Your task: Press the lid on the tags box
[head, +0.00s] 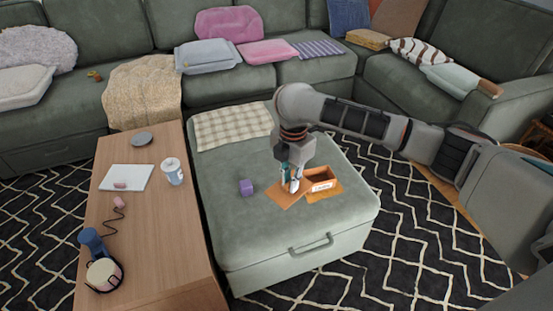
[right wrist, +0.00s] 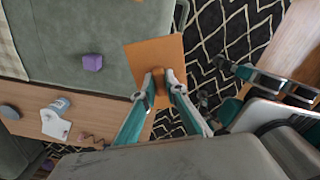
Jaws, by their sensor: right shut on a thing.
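My right gripper (head: 292,187) is shut on the knob of a flat orange lid (head: 284,198). The lid (right wrist: 135,58) fills the space ahead of the fingers in the right wrist view. The open orange tags box (head: 334,182) stands on the ottoman, just right of the lid in the head view, with a white label on its front. The lid is beside the box, not over its opening. My left gripper (right wrist: 212,84) shows only at the right of the right wrist view, its teal fingers apart and empty.
The box and a purple cube (head: 246,187) are on the green ottoman (head: 230,225); a checked cloth (head: 230,128) lies at its back. A wooden table (head: 150,240) at left holds a cup (head: 172,172), a notepad (head: 126,177) and headphones (head: 104,275). The ottoman's front is clear.

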